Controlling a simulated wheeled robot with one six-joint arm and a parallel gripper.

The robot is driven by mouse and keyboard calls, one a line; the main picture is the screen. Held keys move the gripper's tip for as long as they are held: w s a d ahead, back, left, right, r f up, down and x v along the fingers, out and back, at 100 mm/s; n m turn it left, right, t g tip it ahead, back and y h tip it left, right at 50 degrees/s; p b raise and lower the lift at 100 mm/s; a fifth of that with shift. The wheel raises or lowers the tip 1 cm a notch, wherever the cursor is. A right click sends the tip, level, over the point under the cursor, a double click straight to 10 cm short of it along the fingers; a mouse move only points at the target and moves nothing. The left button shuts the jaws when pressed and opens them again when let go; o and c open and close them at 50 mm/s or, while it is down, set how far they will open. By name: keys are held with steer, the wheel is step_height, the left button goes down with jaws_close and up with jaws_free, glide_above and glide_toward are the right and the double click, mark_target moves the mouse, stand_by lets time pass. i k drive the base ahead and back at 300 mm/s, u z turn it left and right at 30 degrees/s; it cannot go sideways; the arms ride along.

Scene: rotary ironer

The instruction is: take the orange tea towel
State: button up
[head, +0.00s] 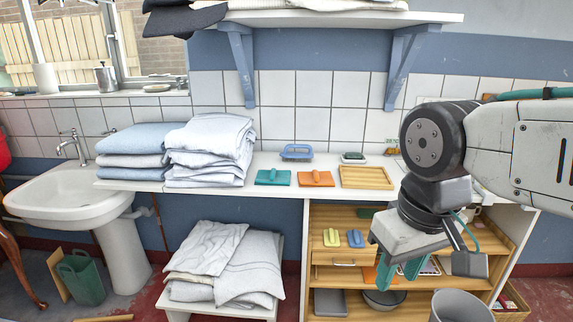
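A flat orange piece (315,178), which looks like the folded orange tea towel, lies on the white counter between a green one and a wooden tray. A small raised part of the same colour shows on top of it. My gripper (401,272) hangs at the right, in front of the wooden shelves, lower in the picture than the counter top and apart from the orange piece. Its green fingers point down and look spread, with nothing seen between them. Another orange patch (371,274) shows on a shelf partly behind the gripper; I cannot tell what it is.
A similar green piece (273,177), a blue one (297,152) and a wooden tray (367,177) are close by on the counter (268,161). Folded linen (210,150) stands to the left. A wall shelf (330,18) overhangs. A grey bin (460,306) stands below right.

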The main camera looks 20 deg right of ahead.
mark_target(315, 178)
steer(key=u, duration=0.15)
steer(key=i, duration=1.6)
steer(key=u, duration=0.15)
